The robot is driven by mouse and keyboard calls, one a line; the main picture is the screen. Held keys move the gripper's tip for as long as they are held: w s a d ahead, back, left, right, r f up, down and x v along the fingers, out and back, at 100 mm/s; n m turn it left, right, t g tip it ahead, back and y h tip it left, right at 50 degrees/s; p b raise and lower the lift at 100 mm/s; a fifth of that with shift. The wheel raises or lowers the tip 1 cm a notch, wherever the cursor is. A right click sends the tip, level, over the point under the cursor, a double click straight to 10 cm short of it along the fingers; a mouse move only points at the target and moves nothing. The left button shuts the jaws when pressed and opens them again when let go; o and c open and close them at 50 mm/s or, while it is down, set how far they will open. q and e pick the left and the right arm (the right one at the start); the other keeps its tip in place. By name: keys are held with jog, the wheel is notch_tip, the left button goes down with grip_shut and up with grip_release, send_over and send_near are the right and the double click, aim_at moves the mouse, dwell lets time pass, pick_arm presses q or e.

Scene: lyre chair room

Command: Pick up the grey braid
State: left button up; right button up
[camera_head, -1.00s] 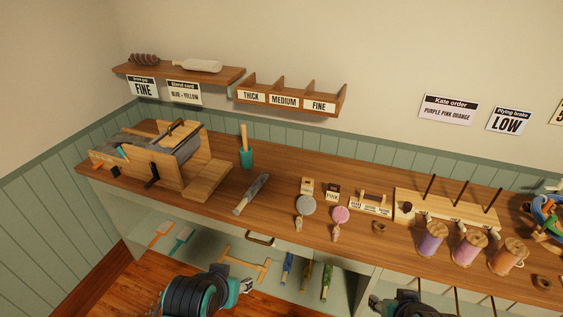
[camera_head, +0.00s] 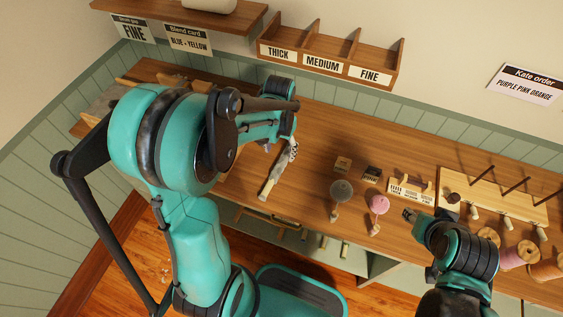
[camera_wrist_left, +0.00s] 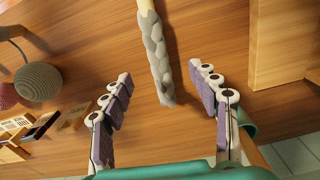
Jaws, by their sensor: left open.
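The grey braid (camera_head: 279,172) is a long plaited grey strip with a pale end, lying on the wooden bench. In the left wrist view the braid (camera_wrist_left: 155,45) runs down from the top edge, its grey tip between and beyond my open fingers. My left gripper (camera_head: 289,137) is over the far end of the braid in the head view and hides part of it; in the left wrist view the gripper (camera_wrist_left: 161,82) is open, empty, with purple-grey pads either side. My right gripper (camera_head: 409,214) is at the bench's front edge; its jaws are too small to read.
Small label blocks (camera_head: 371,174), a peg rack (camera_head: 490,196) and thread spools (camera_head: 519,255) stand farther right. A labelled wall shelf (camera_head: 327,52) hangs behind. My left arm hides the bench's left part.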

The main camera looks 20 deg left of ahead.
aim_at(281, 161)
pick_arm(q)
notch_tip(281, 161, down, 3)
jog(key=shift+w+f+b, duration=0.1)
jog(key=shift+b, duration=0.55)
notch_tip(281, 161, down, 5)
jog(key=shift+w+d+r+b, duration=0.1)
jog(key=shift+r+b, duration=0.05)
jog(key=shift+b, duration=1.05)
jog(key=shift+r, duration=0.15)
jog(key=c, duration=1.3)
